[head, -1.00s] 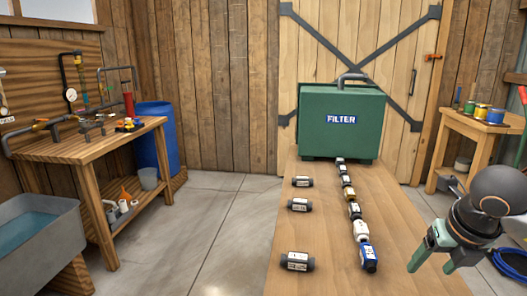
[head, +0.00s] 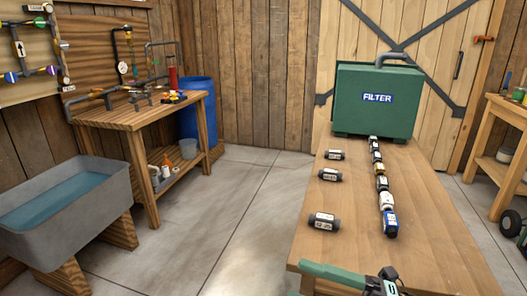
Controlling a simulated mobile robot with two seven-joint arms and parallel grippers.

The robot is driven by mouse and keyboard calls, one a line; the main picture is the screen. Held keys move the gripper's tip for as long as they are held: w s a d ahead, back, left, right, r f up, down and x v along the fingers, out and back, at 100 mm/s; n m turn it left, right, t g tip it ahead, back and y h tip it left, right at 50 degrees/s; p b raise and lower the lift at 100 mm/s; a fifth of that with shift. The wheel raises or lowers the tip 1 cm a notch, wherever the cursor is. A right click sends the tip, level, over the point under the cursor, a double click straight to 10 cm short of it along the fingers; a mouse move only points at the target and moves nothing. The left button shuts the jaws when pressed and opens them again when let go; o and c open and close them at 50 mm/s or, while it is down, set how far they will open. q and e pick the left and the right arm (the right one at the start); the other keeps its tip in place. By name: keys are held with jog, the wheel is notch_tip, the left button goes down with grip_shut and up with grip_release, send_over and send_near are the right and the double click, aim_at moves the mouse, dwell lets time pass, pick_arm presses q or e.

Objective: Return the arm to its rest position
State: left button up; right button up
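A green FILTER case (head: 350,105) stands at the table's far end, with a row of joined fittings (head: 382,180) before it. Several loose dark fittings (head: 324,220) lie left of the row. A grey water trough (head: 110,215) and a workbench (head: 115,118) stand left; floor between is clear.

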jog(key=w+d+f+m+t+h, duration=0.2)
jog(key=d+f+m+t+h, duration=0.35)
jog(key=m, duration=0.55)
jog(key=w+d+f+m+t+h, duration=0.2)
jog(key=f+m+t+h, duration=0.4)
jog(key=f+m+h, duration=0.4)
jog(key=s+a+f+m+g, duration=0.1)
jog(key=s+f+m+g, duration=0.7)
jog(key=s+f, duration=0.8)
pick_arm(q)
notch_tip(320, 180, up, 14)
jog(key=s+a+p, duration=0.1)
jog(key=a+p, duration=0.1)
jog(key=p, duration=1.6)
jog(key=shift+s+a+r+n+y+p, duration=0.15)
jog(key=shift+s+a+n+y+p, duration=0.15)
jog(key=shift+y+p, duration=0.1)
pick_arm(e)
notch_tip(320, 180, up, 13)
jog(key=w+d+h, duration=0.1)
jog(key=d, duration=0.1)
jog(key=shift+w+d+n, duration=0.2)
jog(key=shift+w+n, duration=0.05)
jog(key=shift+n, duration=0.05)
jog(key=shift+h, duration=0.25)
